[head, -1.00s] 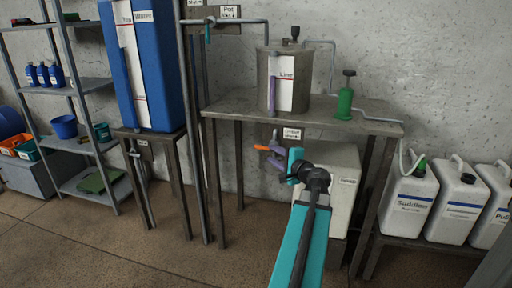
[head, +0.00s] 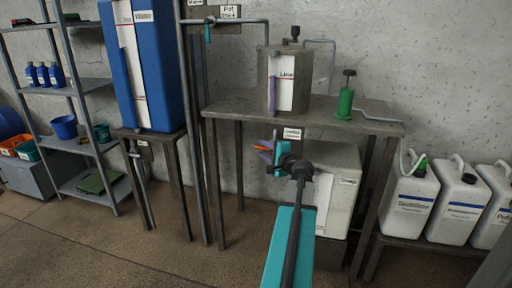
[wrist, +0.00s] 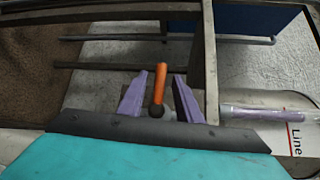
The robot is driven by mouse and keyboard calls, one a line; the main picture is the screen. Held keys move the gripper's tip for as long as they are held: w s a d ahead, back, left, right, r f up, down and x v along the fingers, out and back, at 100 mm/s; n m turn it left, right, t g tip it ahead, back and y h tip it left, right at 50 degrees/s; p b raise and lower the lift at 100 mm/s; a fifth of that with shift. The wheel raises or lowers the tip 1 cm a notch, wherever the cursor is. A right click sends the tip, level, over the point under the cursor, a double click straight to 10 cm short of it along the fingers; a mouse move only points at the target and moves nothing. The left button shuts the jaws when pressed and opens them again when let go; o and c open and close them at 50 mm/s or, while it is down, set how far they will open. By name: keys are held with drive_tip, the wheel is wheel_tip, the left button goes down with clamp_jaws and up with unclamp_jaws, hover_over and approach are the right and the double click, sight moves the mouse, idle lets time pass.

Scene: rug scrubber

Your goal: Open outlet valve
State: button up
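The outlet valve's orange handle (head: 263,148) is under the front of the metal table, below a small white label (head: 292,133). In the wrist view the orange handle (wrist: 160,80) ends in a dark round hub. My gripper (wrist: 159,88) has two purple fingers, one on each side of the handle, with a gap visible on both sides. In the head view my gripper (head: 266,152) overlaps the handle and hides part of it. The rest of the valve body is mostly hidden.
A metal pot (head: 305,85) and a green pump (head: 345,103) stand on the table (head: 230,105) above. A white container (head: 340,190) is below, behind my arm. A blue tank (head: 165,70) stands left; white jugs (head: 408,200) stand right.

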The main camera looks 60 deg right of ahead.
drive_tip(key=r+x, duration=0.1)
drive_tip(key=x, duration=0.5)
drive_tip(key=shift+f+b, duration=0.3)
drive_tip(key=shift+f, duration=0.15)
drive_tip(key=shift+w, duration=0.15)
clamp_jaws()
